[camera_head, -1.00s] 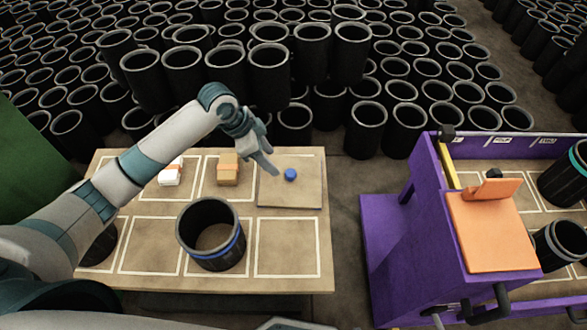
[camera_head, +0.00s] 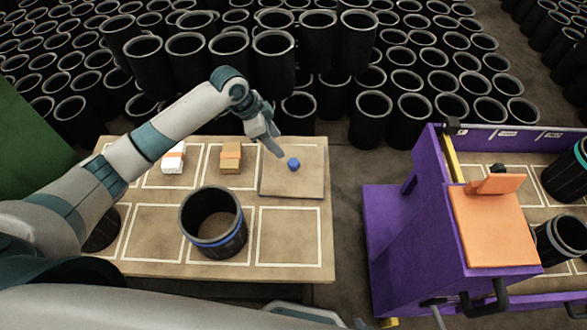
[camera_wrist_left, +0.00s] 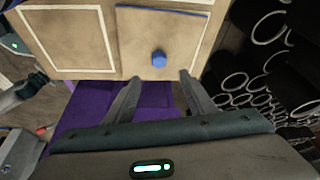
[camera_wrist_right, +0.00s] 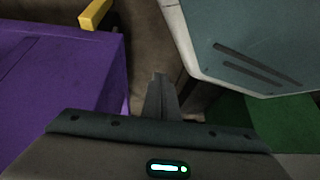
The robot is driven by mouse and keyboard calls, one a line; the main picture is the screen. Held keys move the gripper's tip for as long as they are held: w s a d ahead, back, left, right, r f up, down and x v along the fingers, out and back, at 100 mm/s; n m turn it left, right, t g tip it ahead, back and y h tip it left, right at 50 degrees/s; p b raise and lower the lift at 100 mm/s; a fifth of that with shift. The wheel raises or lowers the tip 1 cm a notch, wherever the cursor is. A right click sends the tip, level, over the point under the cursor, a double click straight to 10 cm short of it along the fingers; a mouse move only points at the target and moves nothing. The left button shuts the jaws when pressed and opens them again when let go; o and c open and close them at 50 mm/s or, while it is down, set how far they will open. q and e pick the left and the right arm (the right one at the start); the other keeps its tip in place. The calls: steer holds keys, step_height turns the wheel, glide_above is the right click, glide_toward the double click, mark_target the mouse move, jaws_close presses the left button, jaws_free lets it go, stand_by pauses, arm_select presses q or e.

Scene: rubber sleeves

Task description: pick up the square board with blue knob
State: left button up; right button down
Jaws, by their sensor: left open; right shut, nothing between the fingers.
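The square board (camera_head: 300,185) is a thin tan panel with a blue knob (camera_head: 293,164) on top. It lies in the back right cell of the marked table. The board (camera_wrist_left: 135,35) and knob (camera_wrist_left: 158,58) also show in the left wrist view. My left gripper (camera_head: 275,147) is open and empty, above and just behind-left of the knob. In the left wrist view the knob shows just beyond the gap between its fingertips (camera_wrist_left: 158,77), apart from them. My right gripper (camera_wrist_right: 159,76) is shut and empty, away from the board beside a purple structure.
A black sleeve with a blue band (camera_head: 214,225) stands in front-left of the board. An orange-tan block (camera_head: 231,158) and a white block (camera_head: 174,160) sit to its left. A purple frame (camera_head: 410,235) stands right of the table. Stacked black sleeves (camera_head: 370,118) fill the back.

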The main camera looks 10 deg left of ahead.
arm_select(q)
glide_toward(293, 162)
steer(key=p+x, duration=0.1)
steer(key=x, duration=0.4)
steer(key=shift+w, duration=0.1)
arm_select(e)
steer(key=shift+g, duration=0.6)
steer(key=s, duration=0.1)
steer(key=s+d+f, duration=0.1)
steer(key=s, duration=0.2)
steer(key=shift+d+f, duration=0.15)
steer(key=shift+d, duration=0.15)
steer(key=shift+w, duration=0.25)
arm_select(q)
steer(key=shift+f, duration=0.1)
